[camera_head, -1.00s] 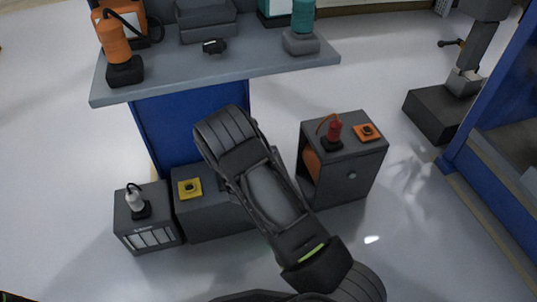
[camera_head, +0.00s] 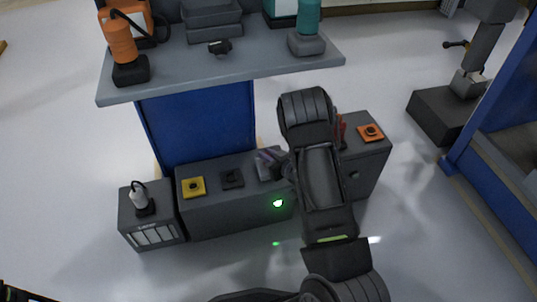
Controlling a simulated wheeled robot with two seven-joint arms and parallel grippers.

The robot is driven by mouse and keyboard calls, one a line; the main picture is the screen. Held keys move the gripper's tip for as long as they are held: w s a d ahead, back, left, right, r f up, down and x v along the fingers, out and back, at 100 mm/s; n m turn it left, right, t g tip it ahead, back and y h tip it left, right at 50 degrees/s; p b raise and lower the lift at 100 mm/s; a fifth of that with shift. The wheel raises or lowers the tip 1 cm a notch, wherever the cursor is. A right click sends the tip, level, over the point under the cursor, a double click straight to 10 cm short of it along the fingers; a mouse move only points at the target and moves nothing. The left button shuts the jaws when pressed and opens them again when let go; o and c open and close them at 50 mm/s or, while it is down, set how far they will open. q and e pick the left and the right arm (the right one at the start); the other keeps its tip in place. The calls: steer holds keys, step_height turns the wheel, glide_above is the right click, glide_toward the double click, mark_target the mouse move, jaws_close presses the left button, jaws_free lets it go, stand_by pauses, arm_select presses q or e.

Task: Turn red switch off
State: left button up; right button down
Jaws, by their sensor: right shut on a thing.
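No switch that is plainly red shows. A yellow switch (camera_head: 193,187) and a dark switch (camera_head: 232,178) sit on top of the low middle cabinet (camera_head: 225,214). My right gripper (camera_head: 268,166) is low over the right part of the middle cabinet's top, partly hidden by my arm. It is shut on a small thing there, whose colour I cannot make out. My left gripper is not in view.
A green light (camera_head: 278,203) shows on the middle cabinet's front. The right cabinet (camera_head: 368,168) is partly behind my arm. A grey workbench (camera_head: 225,75) stands behind.

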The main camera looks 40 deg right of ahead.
steer(key=n+y, duration=0.2)
steer(key=y, duration=0.1)
steer(key=n+g+y, duration=0.1)
steer(key=n+y, duration=0.1)
steer(key=n, duration=0.1)
steer(key=shift+a+r+y, duration=0.1)
steer(key=shift+a+y, duration=0.1)
steer(key=shift+y, duration=0.2)
steer(key=shift+a, duration=0.1)
steer(key=c, duration=1.4)
jaws_free()
steer(key=shift+o, duration=0.2)
steer(key=p+v, duration=0.2)
steer(key=v, duration=0.5)
steer(key=shift+r+p, duration=0.1)
steer(key=shift+p, duration=0.3)
steer(key=shift+s, duration=0.3)
steer(key=shift+d, duration=0.2)
